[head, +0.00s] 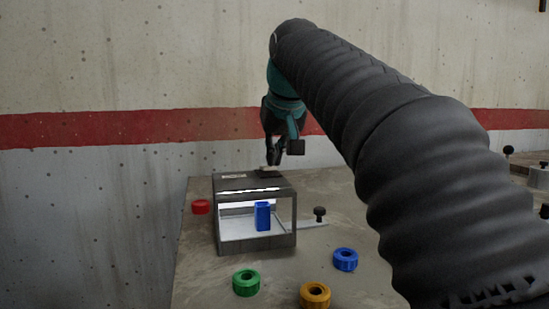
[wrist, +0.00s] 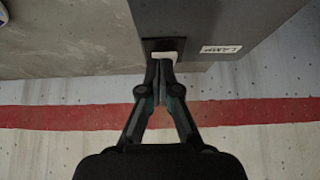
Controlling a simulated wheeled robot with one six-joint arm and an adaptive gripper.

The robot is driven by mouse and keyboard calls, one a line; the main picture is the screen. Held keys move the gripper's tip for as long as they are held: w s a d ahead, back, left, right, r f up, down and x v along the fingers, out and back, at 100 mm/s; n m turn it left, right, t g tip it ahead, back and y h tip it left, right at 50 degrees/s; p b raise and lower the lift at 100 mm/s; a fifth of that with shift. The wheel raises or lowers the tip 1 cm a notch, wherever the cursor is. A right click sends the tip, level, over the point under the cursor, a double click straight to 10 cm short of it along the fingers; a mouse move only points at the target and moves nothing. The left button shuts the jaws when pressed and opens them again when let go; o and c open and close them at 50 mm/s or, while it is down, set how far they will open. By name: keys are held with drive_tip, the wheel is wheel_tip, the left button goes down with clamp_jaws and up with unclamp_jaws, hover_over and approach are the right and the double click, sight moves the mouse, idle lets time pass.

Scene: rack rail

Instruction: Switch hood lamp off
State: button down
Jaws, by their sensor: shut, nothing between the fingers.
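The hood (head: 285,240) is a dark open-fronted box on the table, with a bright white lamp strip (head: 250,204) lit under its top. In the wrist view, the hood's dark top (wrist: 205,25) carries a white switch (wrist: 165,57) in a black plate, beside a white label reading LAMP (wrist: 221,49). My gripper (head: 272,163) is just above the hood's top. In the wrist view its shut, empty fingertips (wrist: 160,66) are right at the switch and partly cover it. I cannot tell whether they touch it.
A blue block (head: 262,216) stands inside the hood. Red (head: 201,206), green (head: 246,282), orange (head: 315,295) and blue (head: 345,259) ring-shaped pieces lie around it on the table (head: 205,255). A black knob (head: 319,214) stands to the right. A wall (head: 100,200) rises behind.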

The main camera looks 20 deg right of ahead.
drive_tip(key=shift+f, duration=0.1)
drive_tip(key=b, duration=0.1)
drive_tip(key=f+t+b, duration=0.1)
drive_tip(key=b, duration=0.1)
drive_tip(key=shift+s+f, duration=0.2)
drive_tip(key=shift+f, duration=0.1)
drive_tip(key=b, duration=0.2)
drive_tip(key=t+b, duration=0.1)
drive_tip(key=shift+s+f+b, duration=0.2)
drive_tip(key=shift+f+b, duration=0.15)
drive_tip(key=shift+b, duration=0.05)
drive_tip(key=shift+r+p, duration=0.3)
drive_tip(key=shift+r, duration=0.1)
drive_tip(key=shift+r+p, duration=0.8)
drive_tip(key=shift+p, duration=0.1)
